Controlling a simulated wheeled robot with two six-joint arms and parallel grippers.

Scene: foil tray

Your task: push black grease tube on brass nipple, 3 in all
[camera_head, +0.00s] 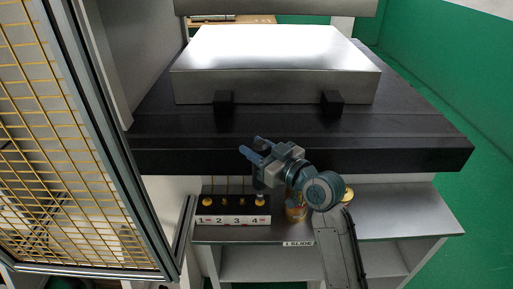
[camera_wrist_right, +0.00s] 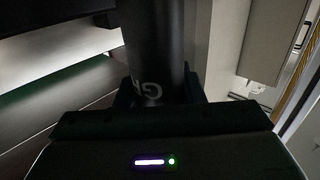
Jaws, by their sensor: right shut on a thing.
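My right gripper (camera_head: 254,152) is over the front edge of the dark bench, above the numbered block. In the right wrist view a black grease tube (camera_wrist_right: 152,45) with pale lettering stands between the jaws, which are shut on it. In the head view a dark piece below the gripper, near the number 4, may be this tube; contact with the nipple there cannot be told. My left gripper is not in view.
A large metal box (camera_head: 275,85) sits on the dark bench (camera_head: 180,140). A yellow mesh guard (camera_head: 60,140) stands at left. The block is on a grey lower shelf (camera_head: 410,212) with a "SLIDE" label (camera_head: 298,244). A brass-coloured object (camera_head: 296,213) is partly hidden by my arm.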

